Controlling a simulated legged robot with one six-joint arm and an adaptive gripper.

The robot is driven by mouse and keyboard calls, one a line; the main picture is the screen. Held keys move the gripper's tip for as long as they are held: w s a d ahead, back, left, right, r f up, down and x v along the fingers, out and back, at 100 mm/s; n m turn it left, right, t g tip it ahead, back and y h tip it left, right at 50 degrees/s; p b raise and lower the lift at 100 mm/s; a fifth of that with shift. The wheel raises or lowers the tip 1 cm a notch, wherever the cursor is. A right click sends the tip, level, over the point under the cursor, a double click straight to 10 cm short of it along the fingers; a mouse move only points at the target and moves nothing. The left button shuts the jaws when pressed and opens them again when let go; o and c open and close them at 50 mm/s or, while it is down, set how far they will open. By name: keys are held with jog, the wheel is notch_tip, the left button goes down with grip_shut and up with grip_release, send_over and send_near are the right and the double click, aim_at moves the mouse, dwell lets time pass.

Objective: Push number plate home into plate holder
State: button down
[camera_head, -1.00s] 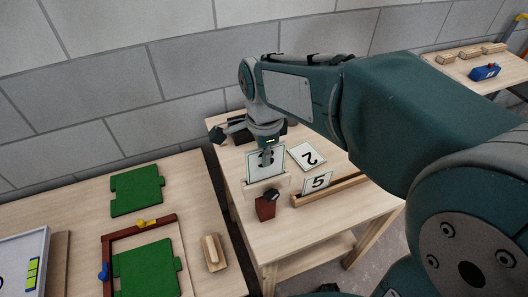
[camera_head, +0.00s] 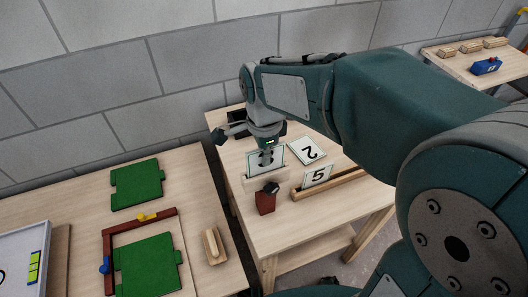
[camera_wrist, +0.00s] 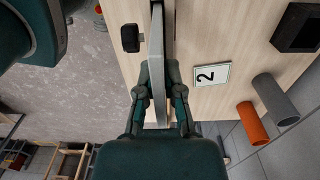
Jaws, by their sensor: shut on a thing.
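The number plate (camera_head: 254,166) is white with a dark border and a dark digit partly covered by my gripper. It stands upright in the pale wooden plate holder (camera_head: 264,182) on the small table, its lower edge hidden behind the holder's front. My gripper (camera_head: 267,154) is shut on the plate's upper part from above. In the wrist view the plate (camera_wrist: 158,50) shows nearly edge-on between my gripper's fingers (camera_wrist: 160,92). How deep the plate sits in the holder cannot be told.
A "2" plate (camera_head: 306,150) lies flat to the right; a "5" plate (camera_head: 318,176) leans in a wooden rack (camera_head: 335,184). Orange (camera_wrist: 252,124) and grey (camera_wrist: 275,99) tubes show in the wrist view.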

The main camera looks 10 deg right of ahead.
jog(key=shift+f, duration=0.85)
jog(key=c, duration=0.7)
grip_release()
jog(key=shift+r, duration=0.15)
notch_tip(320, 180, up, 12)
jog(key=shift+a+f, duration=0.1)
jog(key=shift+f, duration=0.1)
jog(key=s+d+f+n+t, duration=0.3)
jog(key=s+d+n+t, duration=0.2)
jog(key=s+d+n, duration=0.6)
jog(key=s+n, duration=0.1)
jog(key=n, duration=0.2)
jog(key=shift+s+f+n+t, duration=0.25)
jog(key=shift+f+n+t, duration=0.05)
jog(key=shift+n, duration=0.1)
